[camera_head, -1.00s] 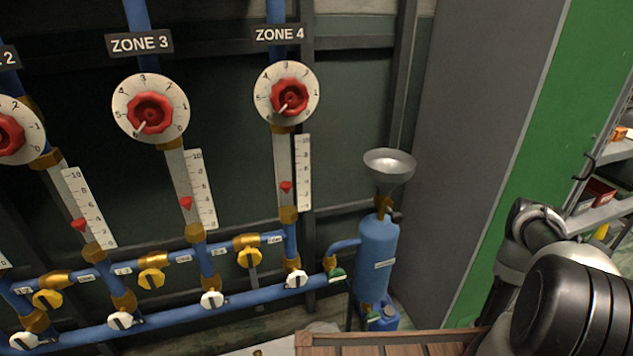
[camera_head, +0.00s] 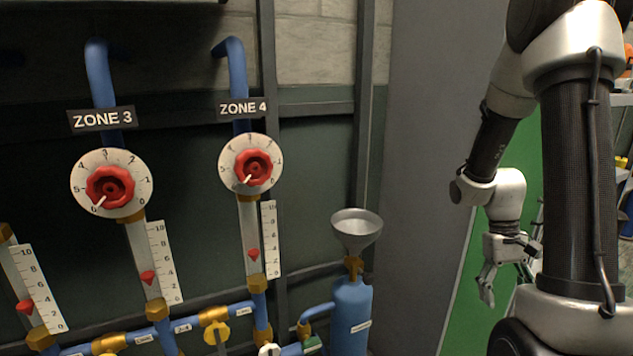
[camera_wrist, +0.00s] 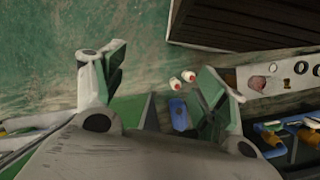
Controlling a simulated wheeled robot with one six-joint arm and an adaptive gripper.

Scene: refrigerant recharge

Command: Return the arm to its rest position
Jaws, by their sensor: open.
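My gripper (camera_head: 488,288) hangs at the right in the head view, below my raised, folded arm, in front of a green panel. It points downward and is clear of the pipe wall. In the wrist view my gripper (camera_wrist: 165,80) has its two fingers spread wide apart, with nothing between them. Past the fingers the greenish floor (camera_wrist: 150,45) shows below.
The pipe wall carries the ZONE 3 dial (camera_head: 112,185) and ZONE 4 dial (camera_head: 251,163). A metal funnel (camera_head: 357,230) stands over a blue tank (camera_head: 350,312). A green panel (camera_head: 465,290) and shelves stand close to my arm. Two small red-and-white items (camera_wrist: 182,80) lie below.

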